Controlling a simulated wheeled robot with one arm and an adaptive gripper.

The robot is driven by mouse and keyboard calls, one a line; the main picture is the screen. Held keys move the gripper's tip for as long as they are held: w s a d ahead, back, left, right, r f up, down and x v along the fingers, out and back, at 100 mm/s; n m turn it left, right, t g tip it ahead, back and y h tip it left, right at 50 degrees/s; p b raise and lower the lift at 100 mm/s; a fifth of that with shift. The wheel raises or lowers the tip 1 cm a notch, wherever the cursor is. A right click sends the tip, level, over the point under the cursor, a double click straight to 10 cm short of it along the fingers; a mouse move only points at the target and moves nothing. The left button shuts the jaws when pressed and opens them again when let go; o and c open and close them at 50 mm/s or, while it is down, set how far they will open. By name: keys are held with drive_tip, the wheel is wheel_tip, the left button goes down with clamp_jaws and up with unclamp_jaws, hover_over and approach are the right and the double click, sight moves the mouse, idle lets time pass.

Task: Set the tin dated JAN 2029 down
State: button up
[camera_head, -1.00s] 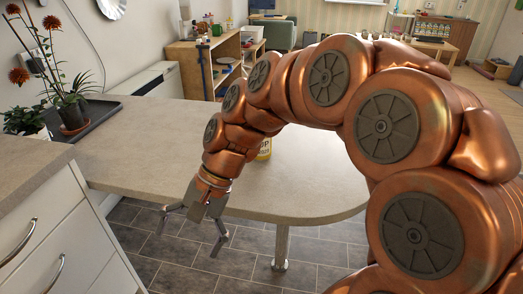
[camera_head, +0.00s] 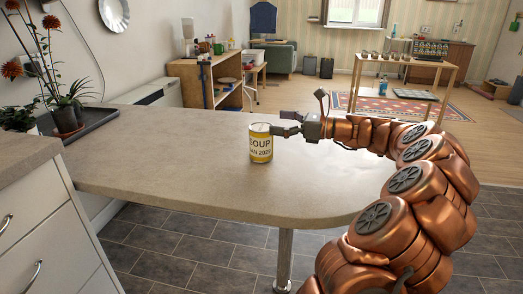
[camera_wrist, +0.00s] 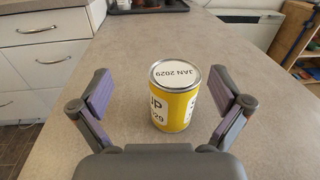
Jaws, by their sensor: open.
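The yellow tin (camera_head: 261,146) stands upright on the grey countertop (camera_head: 180,150). Its label reads SOUP and JAN 2029. In the wrist view the tin (camera_wrist: 175,105) shows JAN 2029 on its pale lid, upside down. My gripper (camera_head: 276,122) reaches in from the right at the height of the tin's top. In the wrist view my gripper (camera_wrist: 162,88) is open, with one finger on each side of the tin and a visible gap to both. Nothing is held. In the head view, the near finger overlaps the tin's upper right edge.
A dark tray (camera_head: 95,122) with a potted red-flowered plant (camera_head: 68,115) sits at the countertop's far left. White drawers (camera_head: 40,225) stand at the front left. The countertop around the tin is clear, with its rounded edge to the right. A wooden shelf unit (camera_head: 215,85) stands behind.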

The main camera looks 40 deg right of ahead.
sight(272, 145)
drive_tip(key=shift+m+t, duration=0.3)
drive_tip(key=shift+m, duration=0.2)
drive_tip(key=f+b, duration=0.1)
drive_tip(key=f, duration=0.1)
drive_tip(key=d+f+b, duration=0.1)
drive_tip(key=f, duration=0.2)
drive_tip(key=d+f+b, duration=0.1)
drive_tip(key=f, duration=0.2)
drive_tip(key=shift+w+f, duration=0.15)
drive_tip(key=shift+f, duration=0.05)
drive_tip(key=b+x, duration=0.1)
drive_tip(key=x, duration=0.4)
drive_tip(key=shift+w+a+b, duration=0.1)
drive_tip(key=shift+b, duration=0.25)
drive_tip(key=shift+w+a, duration=0.3)
drive_tip(key=shift+w, duration=0.3)
drive_tip(key=shift+r, duration=0.1)
drive_tip(key=c, duration=1.7)
drive_tip(key=shift+r, duration=0.1)
drive_tip(key=shift+c, duration=0.2)
